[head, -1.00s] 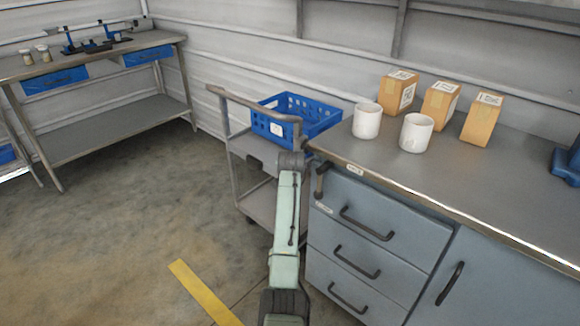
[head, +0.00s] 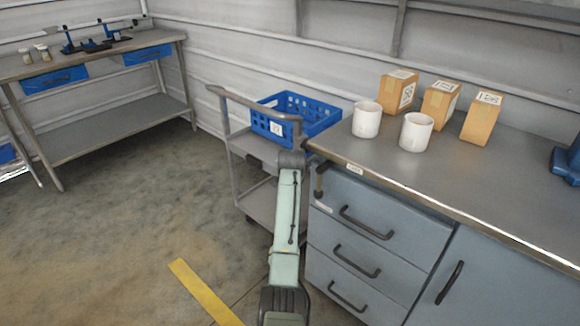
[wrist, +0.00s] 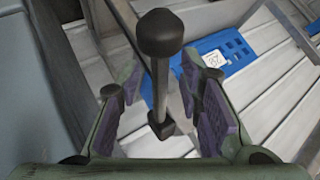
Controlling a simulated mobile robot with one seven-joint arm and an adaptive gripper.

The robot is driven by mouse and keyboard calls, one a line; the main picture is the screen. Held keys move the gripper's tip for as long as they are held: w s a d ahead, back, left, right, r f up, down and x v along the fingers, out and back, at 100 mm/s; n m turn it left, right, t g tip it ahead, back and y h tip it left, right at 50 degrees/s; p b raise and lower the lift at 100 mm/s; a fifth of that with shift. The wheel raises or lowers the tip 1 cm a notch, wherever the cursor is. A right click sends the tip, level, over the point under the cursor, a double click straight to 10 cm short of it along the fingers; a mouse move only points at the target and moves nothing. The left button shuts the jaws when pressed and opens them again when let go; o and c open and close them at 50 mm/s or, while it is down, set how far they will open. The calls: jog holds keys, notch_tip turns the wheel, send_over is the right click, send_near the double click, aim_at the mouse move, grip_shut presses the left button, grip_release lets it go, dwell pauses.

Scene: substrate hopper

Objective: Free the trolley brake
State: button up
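The brake lever, a grey rod with a black knob (wrist: 161,32) and a dark block at its lower end, stands in the middle of the wrist view. In the head view a dark lever (head: 320,180) shows at the cabinet's upper left corner. My gripper (wrist: 157,92) is open, with a purple-padded finger on each side of the rod. Gaps show between both pads and the rod; contact is not visible. The trolley (head: 240,98) stands left of the cabinet. In the head view my arm hides the gripper's fingers.
A blue crate (head: 325,115) sits on the trolley. The grey cabinet (head: 370,215) with drawers is close on the right. Its worktop carries two white mugs (head: 366,120) and several cardboard boxes (head: 397,92). A workbench (head: 110,105) stands at the far left; the floor between is open.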

jog(key=shift+s, duration=0.1)
jog(key=v, duration=1.2)
